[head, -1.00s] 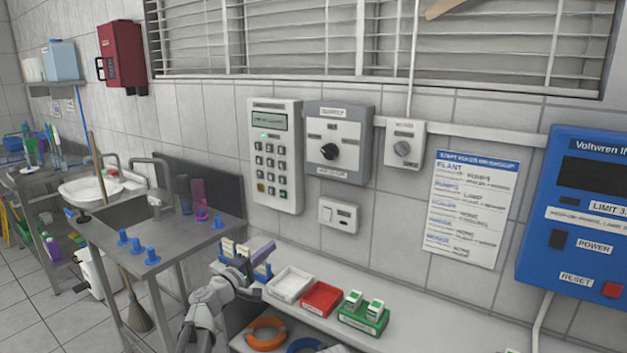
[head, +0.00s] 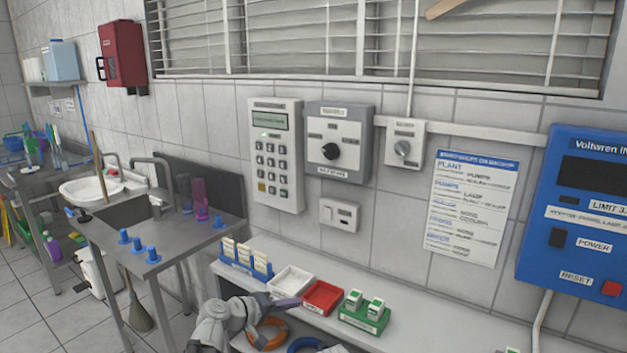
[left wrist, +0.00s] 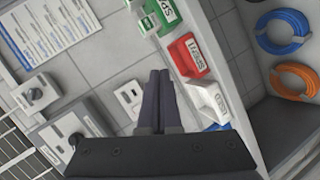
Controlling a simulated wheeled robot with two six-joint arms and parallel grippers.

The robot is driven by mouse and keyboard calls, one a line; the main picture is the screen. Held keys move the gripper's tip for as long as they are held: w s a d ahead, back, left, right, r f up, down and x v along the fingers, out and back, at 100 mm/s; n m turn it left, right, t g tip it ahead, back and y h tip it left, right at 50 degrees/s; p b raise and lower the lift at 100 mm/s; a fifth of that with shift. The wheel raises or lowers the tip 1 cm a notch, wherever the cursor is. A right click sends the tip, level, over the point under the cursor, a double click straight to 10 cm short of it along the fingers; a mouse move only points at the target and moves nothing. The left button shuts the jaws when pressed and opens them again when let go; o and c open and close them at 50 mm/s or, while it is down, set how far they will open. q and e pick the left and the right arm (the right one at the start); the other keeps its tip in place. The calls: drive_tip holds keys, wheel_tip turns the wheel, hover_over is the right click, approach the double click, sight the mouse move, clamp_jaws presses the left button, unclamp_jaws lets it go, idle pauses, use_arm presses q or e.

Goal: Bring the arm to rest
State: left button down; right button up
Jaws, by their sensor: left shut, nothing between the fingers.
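My left gripper (head: 288,303) is low in the head view, in front of the shelf's front edge, near the white tray and the red tray. Its arm comes up from the bottom of the picture. In the left wrist view its two dark fingers (left wrist: 160,88) lie close together, shut and empty. They point past the wall and the shelf with the trays. My right gripper is in neither view.
The shelf (head: 262,248) holds a blue rack (head: 243,267), a white tray (head: 290,279), a red tray (head: 322,298) and a green tray (head: 365,317). Orange (head: 268,333) and blue coils lie below. A steel sink table (head: 180,245) stands at left. Wall panels hang above.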

use_arm(q)
drive_tip(key=s+a+f+m+g+y, duration=0.3)
drive_tip(key=s+f+g+y, duration=0.2)
drive_tip(key=s+f, duration=0.65)
drive_tip(key=s+a+f+m+g+y, duration=0.1)
drive_tip(key=s+a+f+g+y, duration=0.2)
drive_tip(key=s+a+y, duration=0.45)
drive_tip(key=s+d+r+m+g+p, duration=0.1)
drive_tip(key=s+d+r+m+p, duration=0.3)
drive_tip(key=d, duration=0.6)
drive_tip(key=shift+s+d+r+p, duration=0.15)
drive_tip(key=shift+s+r+p, duration=0.3)
drive_tip(key=shift+s+r, duration=0.5)
drive_tip(key=shift+s+f+h, duration=0.2)
drive_tip(key=shift+h, duration=0.15)
